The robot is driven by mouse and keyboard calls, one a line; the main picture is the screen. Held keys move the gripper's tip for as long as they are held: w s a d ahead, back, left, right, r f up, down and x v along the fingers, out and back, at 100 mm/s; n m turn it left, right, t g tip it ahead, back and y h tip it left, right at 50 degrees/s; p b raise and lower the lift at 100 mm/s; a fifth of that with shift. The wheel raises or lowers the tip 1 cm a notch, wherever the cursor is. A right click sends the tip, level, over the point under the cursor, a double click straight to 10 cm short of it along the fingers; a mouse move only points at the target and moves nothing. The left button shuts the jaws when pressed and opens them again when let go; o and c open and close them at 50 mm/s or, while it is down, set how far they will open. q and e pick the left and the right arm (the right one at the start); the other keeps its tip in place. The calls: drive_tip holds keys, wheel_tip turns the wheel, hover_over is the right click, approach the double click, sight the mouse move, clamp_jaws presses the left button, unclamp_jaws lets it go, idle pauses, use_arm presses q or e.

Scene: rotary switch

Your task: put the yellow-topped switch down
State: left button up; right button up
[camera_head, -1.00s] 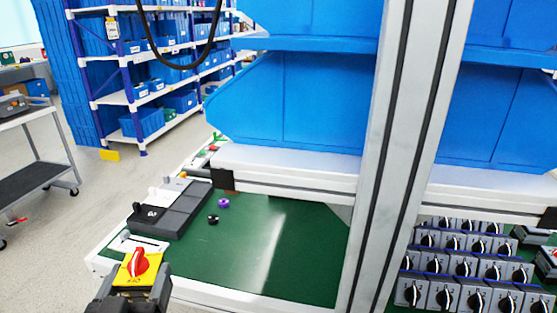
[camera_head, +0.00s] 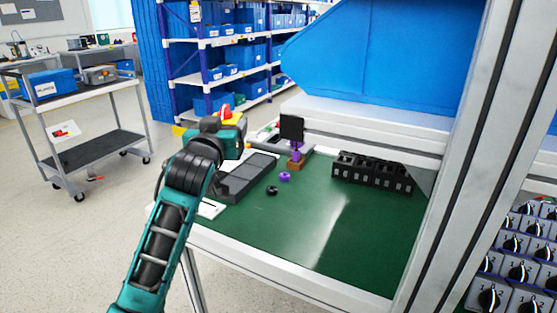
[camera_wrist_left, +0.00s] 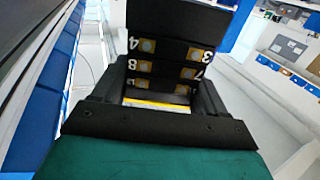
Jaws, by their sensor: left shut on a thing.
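The yellow-topped switch with its red knob (camera_head: 226,113) is at the far left part of the workbench in the head view, held up in my left gripper (camera_head: 222,126). In the left wrist view, the switch's black underside (camera_wrist_left: 160,62) with numbered terminals faces the camera, and a strip of its yellow top shows below. My left gripper (camera_wrist_left: 155,92) is shut on the switch's sides there. The switch looks clear of the bench, but its height is hard to tell. My right gripper is not in view.
A dark tray-like block (camera_head: 246,178) lies on the green bench top (camera_head: 330,220). A purple ring (camera_head: 285,176), a black ring (camera_head: 272,190) and a long black holder (camera_head: 372,173) are farther right. A metal upright (camera_head: 450,150) stands at right. The bench's middle is clear.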

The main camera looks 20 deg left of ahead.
use_arm(q)
drive_tip(key=shift+f+b, duration=2.8)
drive_tip(key=shift+f, duration=6.85)
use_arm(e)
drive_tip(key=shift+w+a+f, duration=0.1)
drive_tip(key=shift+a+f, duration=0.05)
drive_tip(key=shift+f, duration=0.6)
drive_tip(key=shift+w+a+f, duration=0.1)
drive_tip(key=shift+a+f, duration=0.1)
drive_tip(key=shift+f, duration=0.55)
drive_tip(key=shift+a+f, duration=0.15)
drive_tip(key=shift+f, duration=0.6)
use_arm(q)
drive_tip(key=shift+f, duration=0.1)
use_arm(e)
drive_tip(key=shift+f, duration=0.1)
use_arm(q)
drive_tip(key=o, duration=0.8)
drive_tip(key=shift+f, duration=0.1)
drive_tip(key=o, duration=0.4)
drive_tip(key=shift+o, duration=0.2)
